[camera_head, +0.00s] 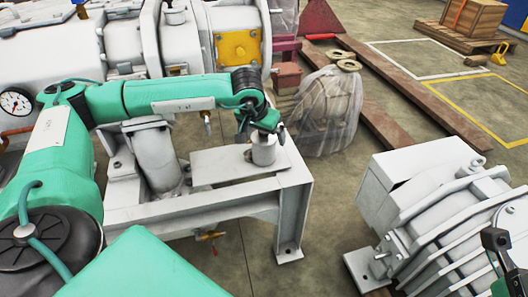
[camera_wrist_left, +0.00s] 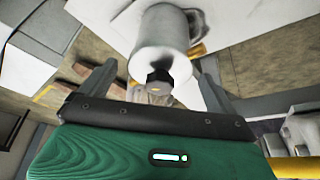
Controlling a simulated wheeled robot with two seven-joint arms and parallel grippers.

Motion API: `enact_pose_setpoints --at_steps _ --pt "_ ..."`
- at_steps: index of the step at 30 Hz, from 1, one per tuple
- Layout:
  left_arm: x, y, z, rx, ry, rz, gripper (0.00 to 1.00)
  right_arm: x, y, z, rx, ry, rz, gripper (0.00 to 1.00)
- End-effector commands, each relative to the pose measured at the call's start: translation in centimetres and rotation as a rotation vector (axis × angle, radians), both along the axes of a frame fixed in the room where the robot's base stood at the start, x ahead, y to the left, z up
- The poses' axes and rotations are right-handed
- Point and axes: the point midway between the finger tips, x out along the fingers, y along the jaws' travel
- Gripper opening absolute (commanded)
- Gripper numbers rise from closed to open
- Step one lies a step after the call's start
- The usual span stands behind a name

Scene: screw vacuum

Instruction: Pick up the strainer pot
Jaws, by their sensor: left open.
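The strainer pot (camera_head: 263,150) looks to be the small pale grey cylinder standing upright at the right end of the steel frame's top plate. In the left wrist view it is a cylinder (camera_wrist_left: 160,40) with a dark hex nut on its near end. My left gripper (camera_head: 262,125) is over the pot from above, pointing down. In the left wrist view its two fingers stand apart, one on each side of the pot, with visible gaps; I see no grip on it. A dark part of my right gripper (camera_head: 496,241) shows at the lower right edge, mostly cut off.
The steel frame (camera_head: 235,195) carries a pipe elbow (camera_head: 155,155) left of the pot. A large grey machine (camera_head: 210,40) stands behind. A ribbed grey housing (camera_head: 430,210) is at the right. A wrapped bundle (camera_head: 325,110) stands behind the frame. Floor is free between frame and housing.

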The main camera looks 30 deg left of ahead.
Motion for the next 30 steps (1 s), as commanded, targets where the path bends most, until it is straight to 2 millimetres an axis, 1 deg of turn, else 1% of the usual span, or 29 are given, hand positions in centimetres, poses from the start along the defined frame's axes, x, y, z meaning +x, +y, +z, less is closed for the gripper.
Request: enact_pose_setpoints --at_steps 1,3,9,10,11,12,17,18,20,21,22,30 --pt "0.15 0.01 -0.42 0.0 0.0 0.0 0.94 -0.03 0.07 -0.08 0.0 -0.004 0.002 0.89" --pt "0.23 0.03 -0.56 0.001 0.0 0.0 0.94 -0.04 0.13 0.03 0.0 -0.006 0.004 0.89" --pt "0.24 0.04 -0.51 0.0 0.0 0.0 0.94 -0.03 0.12 0.1 -0.001 -0.005 0.004 0.89" --pt "0.23 0.04 -0.51 0.0 0.0 0.0 0.9 -0.03 0.12 0.1 0.0 -0.005 0.004 0.89" --pt "0.23 0.03 -0.51 0.0 0.0 0.0 0.84 -0.03 0.12 0.09 0.0 -0.005 0.004 0.89" --pt "0.23 0.04 -0.5 0.0 0.0 0.0 0.76 -0.03 0.12 0.09 0.0 -0.005 0.004 0.89" --pt "0.23 0.04 -0.5 0.0 0.0 0.0 0.45 -0.05 0.11 0.09 0.0 -0.005 0.004 0.89" --pt "0.23 0.04 -0.5 0.0 0.0 0.0 0.37 -0.06 0.1 0.09 0.0 -0.005 0.004 0.89" --pt "0.22 0.04 -0.49 0.0 0.0 0.0 0.25 -0.06 0.1 0.09 0.0 -0.005 0.004 0.89" --pt "0.21 0.04 -0.5 0.0 0.0 0.0 0.17 -0.05 0.1 0.08 0.0 -0.005 0.004 0.89" --pt "0.21 0.04 -0.5 0.0 0.0 0.0 0.13 -0.05 0.1 0.08 0.0 -0.005 0.004 0.89" --pt "0.27 0.03 -0.23 0.0 -0.002 0.001 0.13 -0.06 0.1 0.16 0.0 -0.005 0.004 0.89"
